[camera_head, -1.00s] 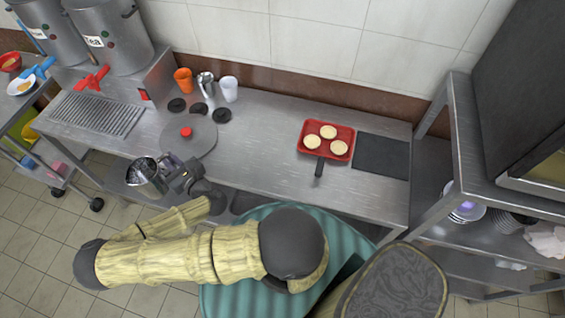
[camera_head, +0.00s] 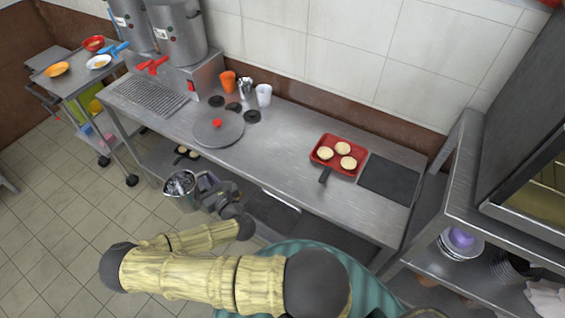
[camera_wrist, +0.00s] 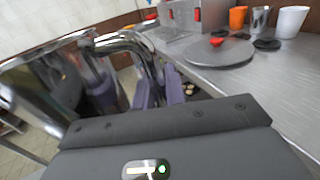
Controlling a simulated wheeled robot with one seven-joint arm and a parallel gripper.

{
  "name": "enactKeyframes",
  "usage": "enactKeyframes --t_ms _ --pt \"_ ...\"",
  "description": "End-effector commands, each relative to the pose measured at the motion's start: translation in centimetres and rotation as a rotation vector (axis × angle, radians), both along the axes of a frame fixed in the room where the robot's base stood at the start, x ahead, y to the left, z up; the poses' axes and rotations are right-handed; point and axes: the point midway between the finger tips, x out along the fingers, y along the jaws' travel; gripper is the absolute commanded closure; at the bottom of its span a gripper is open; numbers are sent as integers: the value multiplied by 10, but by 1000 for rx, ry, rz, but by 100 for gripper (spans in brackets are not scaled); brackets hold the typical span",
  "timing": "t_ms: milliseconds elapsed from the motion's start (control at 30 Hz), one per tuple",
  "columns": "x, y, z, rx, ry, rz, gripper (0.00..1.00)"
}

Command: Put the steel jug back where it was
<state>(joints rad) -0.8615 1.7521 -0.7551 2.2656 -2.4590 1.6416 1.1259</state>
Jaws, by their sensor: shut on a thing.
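The steel jug (camera_head: 180,188) is in my gripper (camera_head: 208,183), in front of the counter's front edge and over the floor side in the head view. In the wrist view the jug (camera_wrist: 50,90) fills the left as a shiny body with a curved handle. My gripper's purple-grey fingers (camera_wrist: 160,90) are closed at that handle; the exact contact is partly hidden. The jug looks roughly upright, with its open top showing. The steel counter (camera_head: 285,150) lies beyond it.
A round lid (camera_head: 218,130) with a red knob lies on the counter, with dark discs, an orange cup (camera_head: 228,81), a small steel pitcher (camera_head: 246,87) and a white cup (camera_head: 264,95) behind. A red pan (camera_head: 322,153) sits right. Bare counter lies between.

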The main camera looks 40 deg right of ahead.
Motion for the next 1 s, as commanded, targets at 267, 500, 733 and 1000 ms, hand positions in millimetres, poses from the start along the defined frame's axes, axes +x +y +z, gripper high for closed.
enactKeyframes --t_ms 267,500,733,1000 --pt "0 1 0 0 -1 1 100" --pt "8 -27 2 5 -4 -105 100" --pt "16 -115 12 12 -7 -416 100" --pt "-13 -246 24 15 -7 -858 100"
